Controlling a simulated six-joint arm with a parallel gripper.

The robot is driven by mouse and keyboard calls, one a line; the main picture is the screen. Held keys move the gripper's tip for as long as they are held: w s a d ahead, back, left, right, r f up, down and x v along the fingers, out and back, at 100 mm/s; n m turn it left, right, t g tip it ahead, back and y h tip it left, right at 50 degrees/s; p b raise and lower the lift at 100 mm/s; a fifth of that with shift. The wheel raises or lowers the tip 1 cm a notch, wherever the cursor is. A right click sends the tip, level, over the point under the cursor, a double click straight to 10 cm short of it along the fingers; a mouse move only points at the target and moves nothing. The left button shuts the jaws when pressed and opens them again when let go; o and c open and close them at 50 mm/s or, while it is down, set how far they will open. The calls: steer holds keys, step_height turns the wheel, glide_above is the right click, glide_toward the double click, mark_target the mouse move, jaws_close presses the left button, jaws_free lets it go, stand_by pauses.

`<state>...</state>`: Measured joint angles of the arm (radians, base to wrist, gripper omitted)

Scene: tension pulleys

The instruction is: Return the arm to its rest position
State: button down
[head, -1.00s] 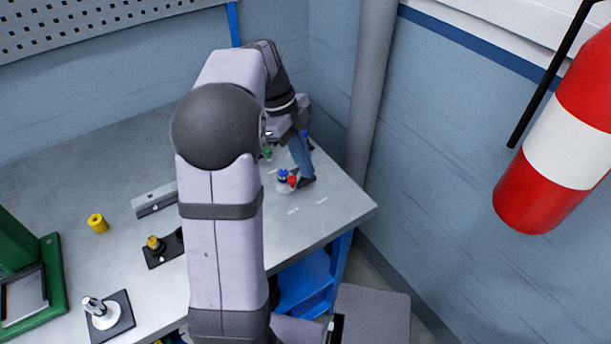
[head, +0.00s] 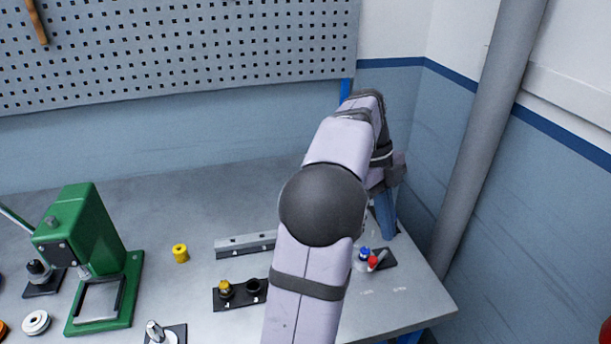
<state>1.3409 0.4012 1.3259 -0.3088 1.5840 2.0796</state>
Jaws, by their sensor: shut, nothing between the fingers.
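My gripper (head: 388,236) points down over the right end of the grey workbench (head: 425,290), at the far end of my outstretched arm. It is shut, with nothing seen held in it. Its fingers are small and partly hidden by my own wrist. Just below and to its left in the head view is a dark-based part with a blue knob (head: 364,253) and a red knob (head: 373,262). I cannot tell the exact gap between the gripper and this part.
A green press (head: 85,240) stands at the left. A yellow pulley (head: 180,253), a grey rail (head: 240,243), a black two-post base (head: 235,294) and a silver-post stand (head: 160,333) lie on the bench. A grey pipe (head: 490,140) rises beside the right corner.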

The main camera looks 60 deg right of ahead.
steer(key=w+a+r+n+t+h+p, duration=0.2)
steer(key=w+a+n+p, duration=0.8)
steer(key=w+a+n, duration=0.95)
steer(key=a+n+t+y+p, duration=0.15)
steer(key=a+n+p, duration=0.65)
steer(key=a+n, duration=1.3)
steer(key=a+f+m+h+b, duration=0.1)
steer(key=a+f+m+b, duration=0.3)
steer(key=f+b, duration=0.95)
steer(key=a+f+m+b, duration=0.4)
steer(key=a+f+b, duration=0.1)
steer(key=f+b, duration=0.8)
steer(key=d+f+n+b, duration=0.2)
steer(key=f+b, duration=1)
steer(key=d+f+n+b, duration=0.2)
steer(key=d+f+b, duration=0.1)
steer(key=f+b, duration=1)
steer(key=d+f+n+b, duration=0.2)
steer(key=f+b, duration=1)
steer(key=f, duration=0.1)
steer(key=shift+w+d+f, duration=0.15)
steer(key=shift+w+d, duration=0.1)
steer(key=shift+d, duration=0.05)
steer(key=shift+n+y, duration=0.25)
